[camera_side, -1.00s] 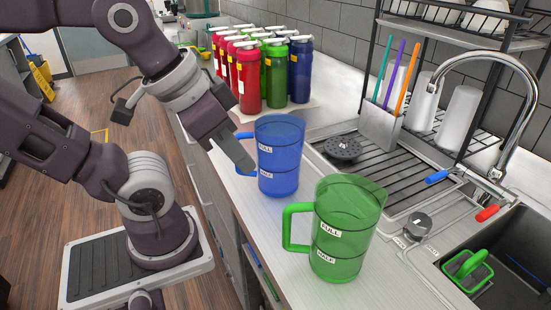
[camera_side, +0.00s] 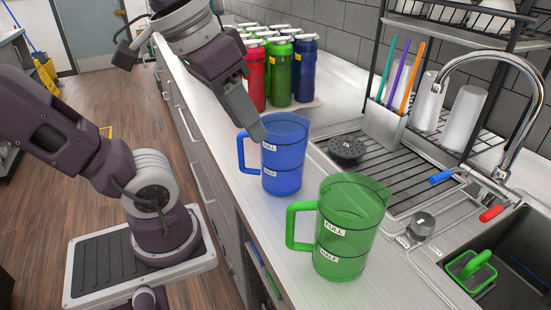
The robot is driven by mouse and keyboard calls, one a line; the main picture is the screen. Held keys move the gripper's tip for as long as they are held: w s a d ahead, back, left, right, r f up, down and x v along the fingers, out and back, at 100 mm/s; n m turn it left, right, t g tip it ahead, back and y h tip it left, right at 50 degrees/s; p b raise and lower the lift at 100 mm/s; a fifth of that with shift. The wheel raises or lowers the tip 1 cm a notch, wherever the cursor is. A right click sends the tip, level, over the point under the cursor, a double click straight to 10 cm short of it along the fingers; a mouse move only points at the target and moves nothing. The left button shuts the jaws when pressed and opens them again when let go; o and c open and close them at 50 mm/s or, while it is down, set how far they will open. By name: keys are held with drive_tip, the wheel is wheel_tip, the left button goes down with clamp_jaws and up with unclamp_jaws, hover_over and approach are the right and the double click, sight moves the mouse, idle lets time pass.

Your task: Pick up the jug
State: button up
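Two see-through jugs stand upright on the white counter. The blue jug (camera_side: 284,157) is farther back, with its handle on the left and FULL and HALF labels. The green jug (camera_side: 350,228) is nearer the front, also with its handle on the left and the same labels. My gripper (camera_side: 258,131) points down at the upper left rim of the blue jug, just above its handle. I cannot tell whether it touches the jug. The fingers are seen from the side, and the gap between them does not show. Both jugs look empty.
Several red, green and blue bottles (camera_side: 280,68) stand behind the blue jug. A drying rack, a utensil holder (camera_side: 384,124), a faucet (camera_side: 530,95) and a sink (camera_side: 520,240) are on the right. A dark round strainer (camera_side: 346,148) lies beside the blue jug. The counter left of the jugs is clear.

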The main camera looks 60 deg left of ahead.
drive_tip(key=w+a+n+g+h, duration=0.1)
drive_tip(key=w+a+n+g, duration=0.3)
drive_tip(key=a+n, duration=0.35)
drive_tip(key=n+g+h, duration=0.1)
drive_tip(key=n+h, duration=0.2)
drive_tip(key=n, duration=0.4)
approach(240, 151)
drive_tip(key=shift+n+h, duration=0.25)
drive_tip(key=shift+h, duration=0.05)
drive_tip(key=x, duration=0.3)
drive_tip(key=a+x, duration=0.1)
drive_tip(key=x, duration=0.3)
drive_tip(key=a+x, duration=0.1)
drive_tip(key=x, duration=0.2)
drive_tip(key=shift+w+d+f, duration=0.15)
drive_tip(key=shift+w+f, duration=0.1)
drive_tip(key=shift+f, duration=0.4)
clamp_jaws()
